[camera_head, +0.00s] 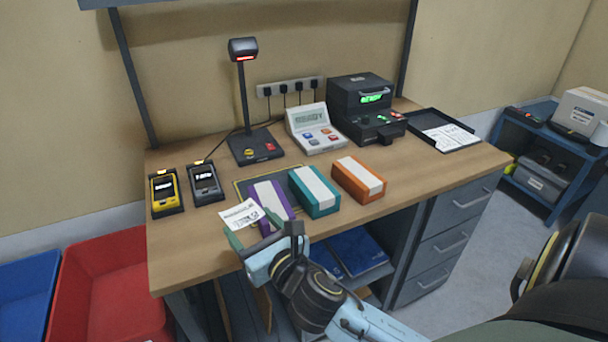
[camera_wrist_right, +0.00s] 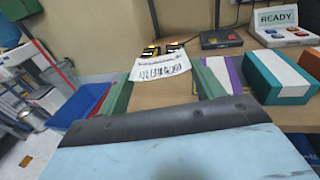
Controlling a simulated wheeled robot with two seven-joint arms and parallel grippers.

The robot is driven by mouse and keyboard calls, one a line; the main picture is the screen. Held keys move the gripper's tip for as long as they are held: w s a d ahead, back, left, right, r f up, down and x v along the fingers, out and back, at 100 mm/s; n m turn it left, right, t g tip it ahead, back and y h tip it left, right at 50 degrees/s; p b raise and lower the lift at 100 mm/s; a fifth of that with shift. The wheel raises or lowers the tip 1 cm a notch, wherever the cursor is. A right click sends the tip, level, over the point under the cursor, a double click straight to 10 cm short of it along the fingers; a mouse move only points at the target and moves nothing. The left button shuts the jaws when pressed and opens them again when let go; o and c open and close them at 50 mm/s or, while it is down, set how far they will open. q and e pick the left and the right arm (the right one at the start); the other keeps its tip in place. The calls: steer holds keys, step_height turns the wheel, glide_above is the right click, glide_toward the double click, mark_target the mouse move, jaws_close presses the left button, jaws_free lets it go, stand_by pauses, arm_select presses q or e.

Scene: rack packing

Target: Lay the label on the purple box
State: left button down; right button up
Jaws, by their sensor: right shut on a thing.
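The purple box (camera_head: 284,203) with a white band on top lies on the desk, left of the teal box. It shows partly behind a finger in the right wrist view (camera_wrist_right: 236,70). My right gripper (camera_head: 252,229) is at the desk's front edge, at the front left of the purple box. It is shut on the white printed label (camera_head: 241,215), which sticks out past the fingertips, left of the box top. The label also shows beyond the fingers in the right wrist view (camera_wrist_right: 164,66). Whether the label touches the box I cannot tell. My left gripper is not in view.
A teal box (camera_head: 314,192) and an orange box (camera_head: 359,179) stand right of the purple box. Two handheld devices (camera_head: 166,192) sit at the left. A scanner on a stand (camera_head: 243,95), a READY console (camera_head: 316,130) and a printer (camera_head: 361,108) line the back. A black tray (camera_head: 424,118) is at the right.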

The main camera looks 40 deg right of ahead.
mark_target(276, 208)
steer(key=w+d+m+g+h+p, duration=0.1)
steer(key=w+d+p, duration=0.2)
steer(key=w+d+m+g+h+p, duration=0.1)
steer(key=w+d+p, duration=0.2)
steer(key=d, duration=0.1)
steer(key=w+d+f+m+g+h+p, duration=0.1)
steer(key=w+d+p, duration=0.2)
steer(key=p, duration=0.1)
steer(key=shift+d+g+h, duration=0.2)
steer(key=shift+g+h, duration=0.1)
steer(key=shift+d+f, duration=0.15)
steer(key=shift+d, duration=0.05)
step_height(276, 208, down, 6)
steer(key=b, duration=0.6)
steer(key=shift+r, duration=0.25)
steer(key=shift+f+b, duration=0.4)
steer(key=shift+f, duration=0.3)
steer(key=o, duration=0.3)
steer(key=shift+o, duration=0.2)
steer(key=shift+s+a+p, duration=0.2)
steer(key=shift+s+p, duration=0.1)
steer(key=shift+s, duration=0.45)
steer(key=shift+s+a+p, duration=0.2)
steer(key=shift+s+p, duration=0.1)
steer(key=shift+s, duration=0.4)
